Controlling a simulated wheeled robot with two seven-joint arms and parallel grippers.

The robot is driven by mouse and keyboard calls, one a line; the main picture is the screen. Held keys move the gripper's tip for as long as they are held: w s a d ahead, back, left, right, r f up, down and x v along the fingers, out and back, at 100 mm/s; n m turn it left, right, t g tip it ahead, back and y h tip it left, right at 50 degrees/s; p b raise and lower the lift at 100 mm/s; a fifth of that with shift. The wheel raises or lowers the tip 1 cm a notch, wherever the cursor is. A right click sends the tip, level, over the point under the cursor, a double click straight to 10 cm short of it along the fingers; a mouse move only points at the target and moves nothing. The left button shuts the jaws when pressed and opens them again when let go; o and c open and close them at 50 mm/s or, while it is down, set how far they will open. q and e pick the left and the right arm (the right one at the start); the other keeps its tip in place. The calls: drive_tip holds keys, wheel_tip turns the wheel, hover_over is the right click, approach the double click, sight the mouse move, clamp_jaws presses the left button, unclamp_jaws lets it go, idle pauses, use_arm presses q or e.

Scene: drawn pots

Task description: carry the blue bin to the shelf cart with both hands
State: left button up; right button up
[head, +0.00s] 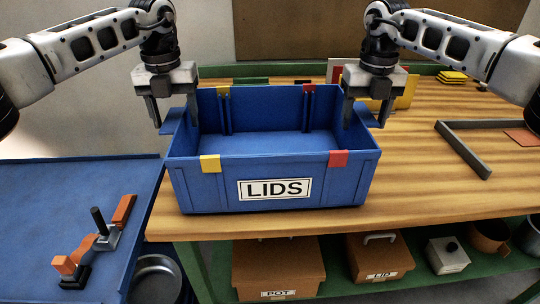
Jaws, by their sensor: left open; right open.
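The blue bin (215,187), with a LIDS label on its front, stands upright on the wooden table near its front edge. Its inside looks empty. Yellow and red clips sit on its front and back rims. My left gripper (172,120) is open and points down at the bin's left end, by the side handle. My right gripper (366,122) is open and points down at the bin's right end, by the other handle. I cannot tell whether the fingers touch the handles. I cannot tell for sure which piece is the shelf cart.
A blue-topped surface (50,205) at the left carries orange and grey parts. Below the table, a green shelf (335,282) holds brown boxes and pots. A grey angled bar (462,150) lies on the table at the right.

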use_arm(q)
clamp_jaws()
use_arm(e)
clamp_jaws()
use_arm(q)
drive_tip(key=shift+r, duration=0.15)
use_arm(e)
drive_tip(key=shift+r, duration=0.1)
